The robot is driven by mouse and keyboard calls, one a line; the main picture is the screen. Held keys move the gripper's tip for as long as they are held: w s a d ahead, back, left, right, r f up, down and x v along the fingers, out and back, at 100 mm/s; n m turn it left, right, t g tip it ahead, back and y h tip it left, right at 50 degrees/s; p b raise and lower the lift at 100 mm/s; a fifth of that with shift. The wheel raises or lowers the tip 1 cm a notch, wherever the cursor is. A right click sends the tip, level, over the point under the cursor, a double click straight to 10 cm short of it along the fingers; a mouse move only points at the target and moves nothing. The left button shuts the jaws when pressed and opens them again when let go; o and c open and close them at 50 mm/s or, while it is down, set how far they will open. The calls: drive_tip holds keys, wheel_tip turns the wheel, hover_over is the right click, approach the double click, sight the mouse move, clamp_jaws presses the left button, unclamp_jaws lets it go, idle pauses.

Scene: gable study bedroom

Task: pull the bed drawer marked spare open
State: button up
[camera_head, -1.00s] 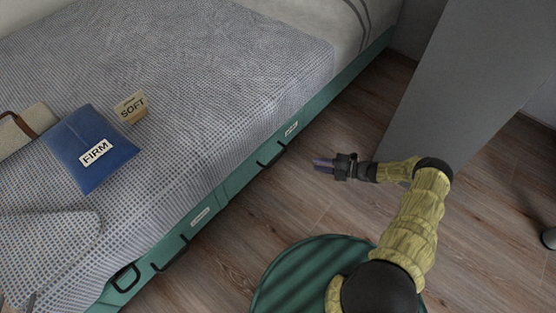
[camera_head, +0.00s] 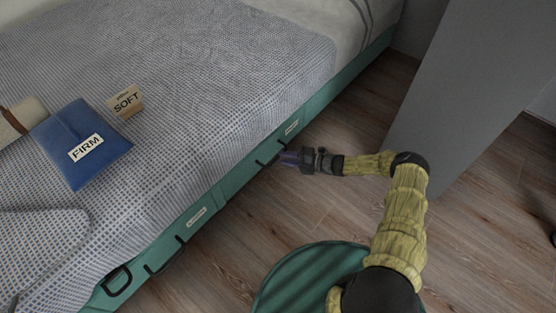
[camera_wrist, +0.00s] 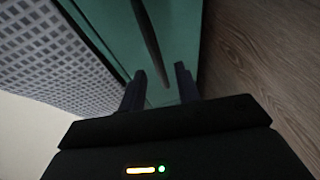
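The bed's green side holds two drawer fronts with dark bar handles. The far drawer (camera_head: 256,172) has a small white label (camera_head: 292,127) and a handle (camera_head: 265,163). The near drawer (camera_head: 182,232) has its own label (camera_head: 196,217) and a handle (camera_head: 163,262). The lettering is too small to read, so I cannot tell which says spare. Both drawers look closed. My gripper (camera_head: 284,157) is at the far handle. In the wrist view its two fingers (camera_wrist: 160,74) are apart, with the dark handle (camera_wrist: 148,32) just ahead, lined up between them. I cannot tell whether they touch it.
A blue pouch marked FIRM (camera_head: 84,160) and a tan block marked SOFT (camera_head: 125,100) lie on the bed's checked cover (camera_head: 200,90). A grey panel (camera_head: 460,90) stands at the right.

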sight(278, 157)
drive_tip(key=shift+b+x, duration=0.6)
drive_tip(key=shift+x, duration=1.35)
clamp_jaws()
drive_tip(key=shift+s, duration=0.15)
